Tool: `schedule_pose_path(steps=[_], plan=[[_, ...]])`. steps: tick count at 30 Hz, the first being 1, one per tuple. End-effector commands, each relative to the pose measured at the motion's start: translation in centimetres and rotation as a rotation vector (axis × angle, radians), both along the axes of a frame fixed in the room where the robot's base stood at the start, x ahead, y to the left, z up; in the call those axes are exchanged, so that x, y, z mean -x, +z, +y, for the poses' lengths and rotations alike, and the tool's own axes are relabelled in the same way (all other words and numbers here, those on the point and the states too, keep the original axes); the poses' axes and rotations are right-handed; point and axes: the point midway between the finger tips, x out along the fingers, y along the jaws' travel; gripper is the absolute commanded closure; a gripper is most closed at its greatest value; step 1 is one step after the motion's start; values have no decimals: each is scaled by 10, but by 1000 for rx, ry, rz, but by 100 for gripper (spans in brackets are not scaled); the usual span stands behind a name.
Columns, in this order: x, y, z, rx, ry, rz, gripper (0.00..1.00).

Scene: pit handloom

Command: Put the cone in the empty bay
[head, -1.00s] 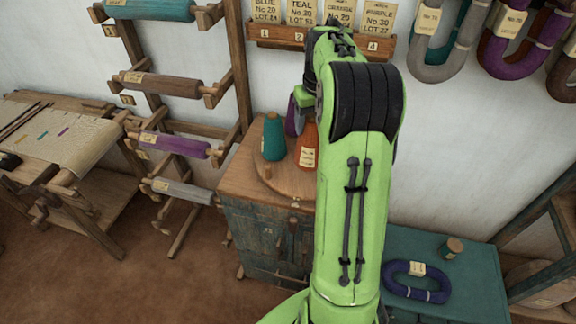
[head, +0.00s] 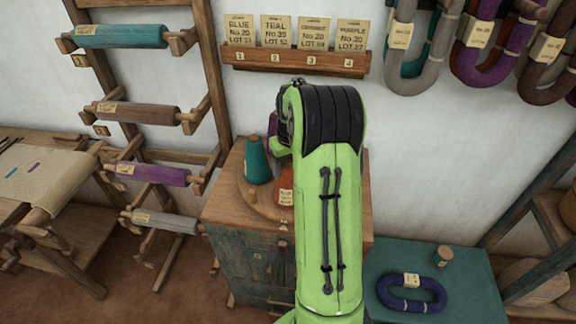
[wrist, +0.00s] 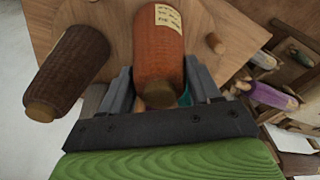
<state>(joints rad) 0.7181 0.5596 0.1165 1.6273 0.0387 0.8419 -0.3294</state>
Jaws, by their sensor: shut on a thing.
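My gripper (wrist: 158,72) is shut on an orange-rust cone (wrist: 160,42), which has a pale label and a wooden tip and lies between the two fingers. In the head view only a labelled part of the orange cone (head: 286,190) shows beside my arm. A teal cone (head: 257,162) stands upright to its left on a round wooden board (head: 262,205). A sliver of a purple cone (head: 272,122) shows behind. In the wrist view a dark brown cone (wrist: 68,70) is left of my gripper. My arm hides much of the board, and I cannot pick out the empty bay.
The board lies on a wooden cabinet (head: 240,265). A small wooden peg (wrist: 215,42) shows near the orange cone. A rack of numbered cards (head: 300,60) hangs on the wall behind. A bobbin rack stands left, a teal table (head: 385,300) with a blue skein (head: 411,292) right.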

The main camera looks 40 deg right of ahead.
Motion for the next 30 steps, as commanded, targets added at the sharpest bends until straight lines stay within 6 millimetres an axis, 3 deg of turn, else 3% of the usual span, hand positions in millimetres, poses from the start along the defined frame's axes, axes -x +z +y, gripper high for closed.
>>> schedule_pose_path(steps=[2, 3, 7, 17, 30], plan=[[0, -4, 0, 0, 1, 0, 95], [0, -3, 0, 0, 1, 0, 32], [0, -3, 0, 0, 1, 0, 12], [0, 4, 0, 0, 0, -1, 12], [11, 107, 4, 2, 0, -3, 12]])
